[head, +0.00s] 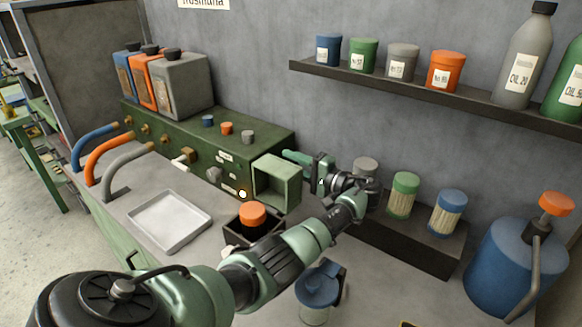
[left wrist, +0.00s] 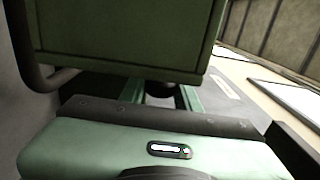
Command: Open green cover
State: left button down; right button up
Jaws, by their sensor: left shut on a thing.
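The green cover (head: 279,180) is a box-like green piece at the right end of the long green machine (head: 205,150). It stands out from the machine, and its hollow side faces the head camera. In the left wrist view a dark green panel with a dark curved bar at its left fills the top (left wrist: 120,35). My left gripper (head: 296,157) is at the cover's upper right edge, shut on part of it. In the left wrist view its fingers (left wrist: 162,95) reach under the panel, and the gripped part is mostly hidden. My right gripper is not in view.
An orange-capped container (head: 252,214) in a dark holder stands in front of the cover. A white tray (head: 170,220) lies left of it. A blue-lidded jar (head: 319,285) is near my arm. Filter-like cylinders (head: 403,194) stand on a dark block at right.

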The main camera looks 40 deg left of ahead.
pick_arm(q)
jog(key=c, duration=1.4)
grip_release()
jog(key=shift+f, duration=0.1)
jog(key=o, duration=0.4)
jog(key=shift+c, duration=0.2)
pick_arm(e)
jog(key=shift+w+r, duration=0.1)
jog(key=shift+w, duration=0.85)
pick_arm(q)
jog(key=shift+w+d, duration=0.15)
jog(key=shift+d, duration=0.4)
jog(key=d+b, duration=0.1)
jog(key=d, duration=0.5)
jog(key=shift+w+d, duration=0.35)
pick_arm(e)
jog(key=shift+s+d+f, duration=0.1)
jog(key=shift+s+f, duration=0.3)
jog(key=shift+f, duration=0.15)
pick_arm(q)
jog(key=shift+d, duration=0.1)
